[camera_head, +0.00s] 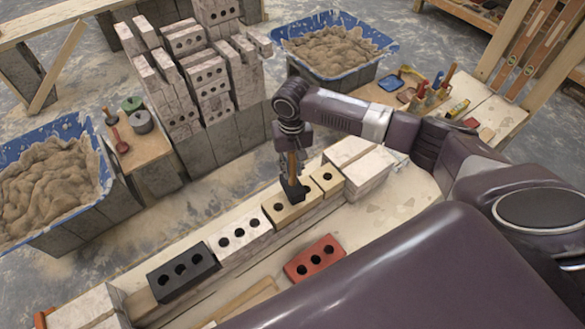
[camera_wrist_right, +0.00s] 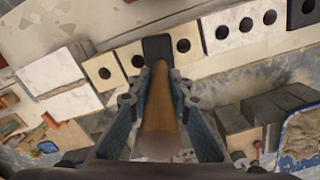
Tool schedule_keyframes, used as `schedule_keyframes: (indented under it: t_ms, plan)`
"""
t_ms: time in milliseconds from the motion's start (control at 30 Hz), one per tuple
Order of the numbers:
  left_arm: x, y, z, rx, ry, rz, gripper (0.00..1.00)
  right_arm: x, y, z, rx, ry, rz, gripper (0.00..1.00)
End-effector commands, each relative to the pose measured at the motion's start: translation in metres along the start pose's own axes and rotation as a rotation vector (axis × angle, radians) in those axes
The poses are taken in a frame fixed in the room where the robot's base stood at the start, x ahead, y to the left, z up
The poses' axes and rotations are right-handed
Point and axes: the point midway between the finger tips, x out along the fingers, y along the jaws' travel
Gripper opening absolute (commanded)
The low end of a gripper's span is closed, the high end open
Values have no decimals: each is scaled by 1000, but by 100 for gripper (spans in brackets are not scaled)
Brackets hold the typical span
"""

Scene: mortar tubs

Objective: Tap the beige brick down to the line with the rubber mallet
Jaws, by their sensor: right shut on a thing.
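A beige brick (camera_head: 279,217) with round holes lies in the row on the low wall, between a white brick (camera_head: 240,236) and a shorter beige piece (camera_head: 327,181). My right gripper (camera_head: 290,150) is shut on the wooden handle of the rubber mallet (camera_head: 294,190). The mallet hangs with its black head down, over the middle of the beige brick; I cannot tell if they touch. In the right wrist view the mallet head (camera_wrist_right: 157,47) hides part of the beige brick (camera_wrist_right: 186,29). I cannot make out the line. My left gripper is out of view.
A black brick (camera_head: 182,273) ends the row at left. A red brick (camera_head: 314,258) lies in front. Behind are stacked bricks (camera_head: 207,85) and blue mortar tubs (camera_head: 110,190) (camera_head: 352,78). Hand tools (camera_head: 425,90) lie on a board at right.

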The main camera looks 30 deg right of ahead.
Motion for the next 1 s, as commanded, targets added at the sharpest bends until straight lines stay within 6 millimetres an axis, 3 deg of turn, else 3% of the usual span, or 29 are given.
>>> schedule_keyframes:
  t_ms: [200,433,867,1000]
  plan:
    - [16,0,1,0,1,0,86,4,0,-2,-322,5,1,0]
    - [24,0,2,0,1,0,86,5,1,-1,-581,5,3,0]
    - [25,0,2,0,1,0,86,5,1,0,-653,4,3,0]
    - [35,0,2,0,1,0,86,30,0,1,-652,0,2,0]
